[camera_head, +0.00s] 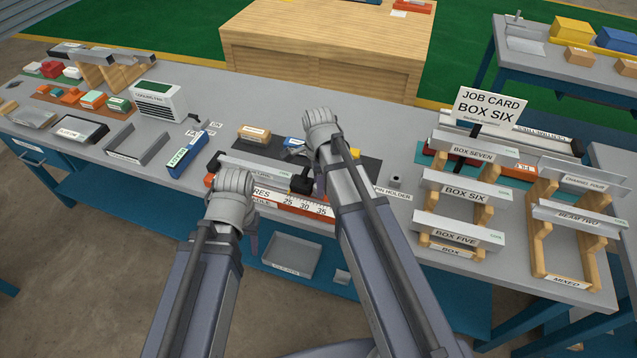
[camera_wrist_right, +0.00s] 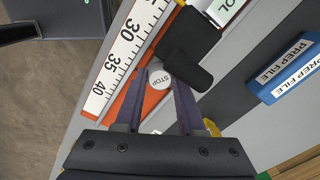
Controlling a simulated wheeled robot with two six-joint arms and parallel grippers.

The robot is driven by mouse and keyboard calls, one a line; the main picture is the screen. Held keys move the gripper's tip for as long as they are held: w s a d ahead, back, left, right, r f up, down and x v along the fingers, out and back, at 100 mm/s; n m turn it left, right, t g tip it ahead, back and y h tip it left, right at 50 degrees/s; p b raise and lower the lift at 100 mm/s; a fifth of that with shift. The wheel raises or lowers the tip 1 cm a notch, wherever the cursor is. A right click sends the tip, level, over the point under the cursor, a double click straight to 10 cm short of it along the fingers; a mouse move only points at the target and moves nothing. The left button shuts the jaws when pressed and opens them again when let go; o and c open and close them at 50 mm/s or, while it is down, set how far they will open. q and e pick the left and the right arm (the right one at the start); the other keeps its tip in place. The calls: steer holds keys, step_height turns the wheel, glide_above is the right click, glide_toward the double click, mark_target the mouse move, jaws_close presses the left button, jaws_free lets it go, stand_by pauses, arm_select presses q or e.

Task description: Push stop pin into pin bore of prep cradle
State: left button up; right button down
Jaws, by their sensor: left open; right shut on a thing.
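The stop pin (camera_wrist_right: 160,78) shows a round white top marked STOP in the right wrist view, between the fingers of my right gripper (camera_wrist_right: 158,84), which is shut on it. The prep cradle (camera_wrist_right: 150,101) is orange with a white number scale and a black block beside the pin. The pin bore is hidden, so I cannot tell how deep the pin sits. In the head view the cradle (camera_head: 317,210) lies below my two hands, with my right gripper (camera_head: 320,127) over its right part.
The pin holder (camera_head: 395,182) stands right of the cradle. Racks with long box panels (camera_head: 463,192) fill the right end. A grey tray (camera_head: 291,257) is below the front edge.

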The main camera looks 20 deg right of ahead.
steer(key=shift+f+b, duration=0.3)
steer(key=shift+f, duration=0.05)
steer(key=shift+c, duration=2.2)
jaws_free()
steer(key=shift+w+r+p, duration=0.1)
steer(key=shift+r+p, duration=0.55)
steer(key=shift+p, duration=0.05)
step_height(320, 180, up, 7)
steer(key=p, duration=0.6)
steer(key=shift+f+p, duration=0.15)
steer(key=shift+p, duration=0.2)
